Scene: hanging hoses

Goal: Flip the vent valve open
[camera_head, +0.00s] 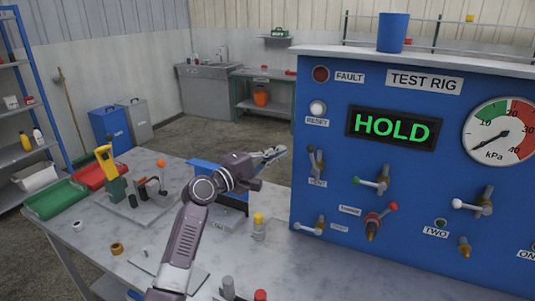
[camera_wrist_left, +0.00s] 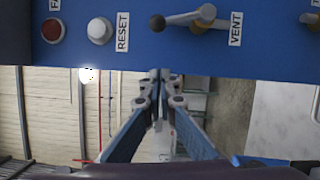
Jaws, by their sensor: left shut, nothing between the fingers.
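The vent valve (camera_head: 316,163) is on the left part of the blue test rig panel (camera_head: 375,150), above its VENT label (camera_head: 317,182). Its lever points up, toward the RESET button, and ends in a dark knob. In the left wrist view the valve lever (camera_wrist_left: 185,18) and VENT label (camera_wrist_left: 236,28) show at the top, turned sideways. My left gripper (camera_head: 278,153) is just left of the panel, at about the valve's height, shut and empty. Its fingertips (camera_wrist_left: 158,78) appear apart from the lever in the left wrist view. My right gripper is out of view.
The panel has a HOLD display (camera_head: 391,128), a kPa gauge (camera_head: 500,131) and several other valves with levers. A red FAULT lamp (camera_head: 320,74) and white RESET button (camera_head: 317,107) are above the vent valve. A yellow-capped bottle (camera_head: 258,228) stands on the grey table below my left arm.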

